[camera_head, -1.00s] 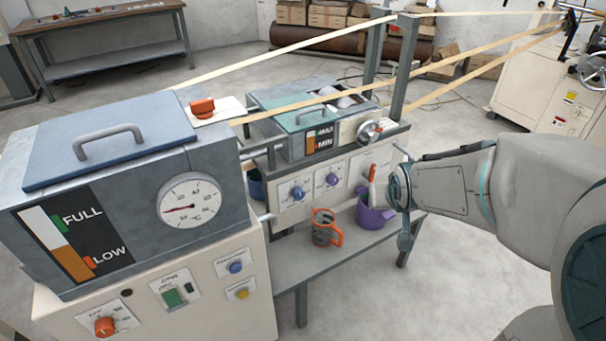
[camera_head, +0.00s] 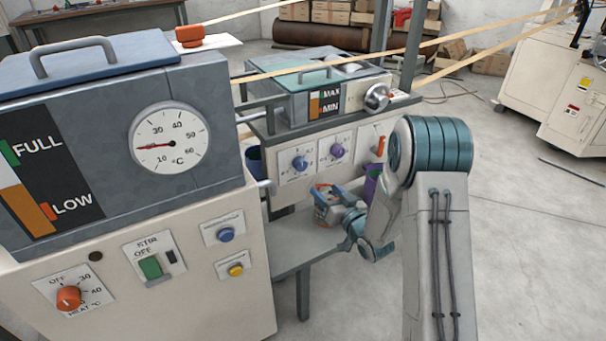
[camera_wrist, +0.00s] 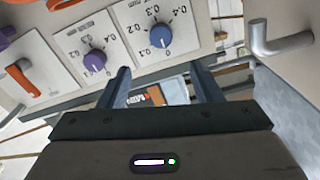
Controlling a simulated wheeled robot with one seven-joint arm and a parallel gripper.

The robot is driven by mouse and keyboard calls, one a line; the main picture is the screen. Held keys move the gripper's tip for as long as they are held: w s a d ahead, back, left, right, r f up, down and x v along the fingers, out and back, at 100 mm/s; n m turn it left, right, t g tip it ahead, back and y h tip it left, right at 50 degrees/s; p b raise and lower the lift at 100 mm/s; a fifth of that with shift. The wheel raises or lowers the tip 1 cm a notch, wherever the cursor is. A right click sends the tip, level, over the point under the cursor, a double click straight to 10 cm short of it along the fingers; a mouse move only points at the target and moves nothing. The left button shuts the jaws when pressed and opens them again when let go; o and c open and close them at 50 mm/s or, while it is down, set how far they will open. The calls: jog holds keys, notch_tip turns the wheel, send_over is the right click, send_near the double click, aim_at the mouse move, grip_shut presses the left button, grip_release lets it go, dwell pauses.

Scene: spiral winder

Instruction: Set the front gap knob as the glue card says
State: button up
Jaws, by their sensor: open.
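Two gap-type dials sit on the cream panel (camera_head: 318,155) of the glue unit: a blue knob (camera_head: 299,163) at left and a purple knob (camera_head: 337,150) at right. In the wrist view, tilted and nearly upside down, the blue knob (camera_wrist: 161,37) and purple knob (camera_wrist: 95,61) show scales numbered 0.1 to 0.4. I cannot tell their exact settings or which is front. My gripper (camera_wrist: 158,70) is open and empty; its fingertips point towards the panel near the blue knob, apart from it. In the head view my wrist partly hides the gripper. I cannot identify the glue card.
A large heated tank with a dial gauge (camera_head: 170,137) stands at left; its bent metal handle (camera_wrist: 280,38) is near my gripper. Paper strips run overhead.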

aim_at(302, 166)
jog(key=b+x, duration=0.1)
jog(key=x, duration=1.2)
jog(key=shift+w+a, duration=0.2)
jog(key=shift+a, duration=0.05)
jog(key=c, duration=1)
